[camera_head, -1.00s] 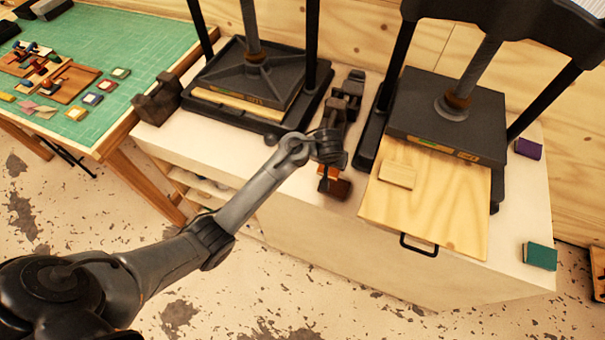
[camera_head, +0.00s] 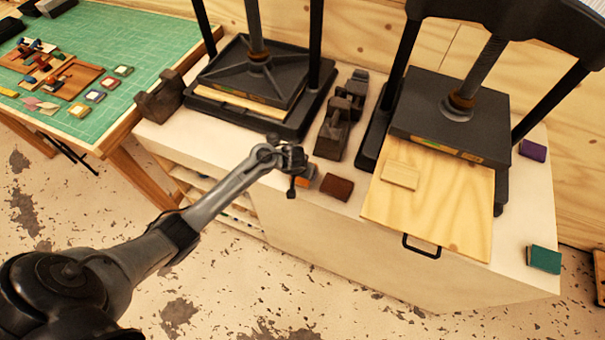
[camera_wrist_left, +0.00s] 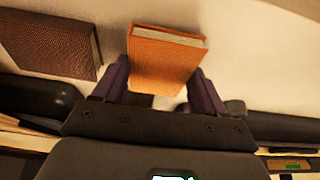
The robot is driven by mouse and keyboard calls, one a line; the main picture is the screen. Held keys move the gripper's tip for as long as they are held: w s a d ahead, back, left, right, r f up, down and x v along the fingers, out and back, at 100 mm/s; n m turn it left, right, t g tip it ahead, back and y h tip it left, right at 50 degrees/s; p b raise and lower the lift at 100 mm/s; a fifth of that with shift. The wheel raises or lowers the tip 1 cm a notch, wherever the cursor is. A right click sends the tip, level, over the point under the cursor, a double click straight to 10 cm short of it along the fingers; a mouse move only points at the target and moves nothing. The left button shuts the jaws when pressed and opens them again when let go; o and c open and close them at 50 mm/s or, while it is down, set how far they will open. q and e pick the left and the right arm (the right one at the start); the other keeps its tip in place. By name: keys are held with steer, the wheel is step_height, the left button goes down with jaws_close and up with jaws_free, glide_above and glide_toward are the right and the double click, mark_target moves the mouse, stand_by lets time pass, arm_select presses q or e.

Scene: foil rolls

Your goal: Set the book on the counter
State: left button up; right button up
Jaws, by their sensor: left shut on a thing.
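A small orange book (camera_wrist_left: 165,60) is held between the two purple-grey fingers of my left gripper (camera_wrist_left: 165,88). In the head view, the gripper (camera_head: 294,182) is at the front edge of the white counter (camera_head: 240,155), and part of the orange book (camera_head: 310,173) shows beside it. I cannot tell whether the book touches the counter. A dark brown book (camera_head: 337,187) lies on the counter just right of it, apart from it; it also shows in the left wrist view (camera_wrist_left: 50,45).
Two black presses stand on the counter, the left one (camera_head: 262,80) and the right one (camera_head: 445,115). A pale wooden board (camera_head: 450,205) juts from the right press. Dark metal tools (camera_head: 335,130) lie between them. A teal book (camera_head: 544,258) lies at the right corner.

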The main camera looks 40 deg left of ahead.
arm_select(q)
steer(key=shift+f, duration=0.25)
steer(key=shift+f, duration=0.1)
steer(key=shift+f, duration=0.1)
steer(key=o, duration=1.2)
steer(key=shift+c, duration=0.2)
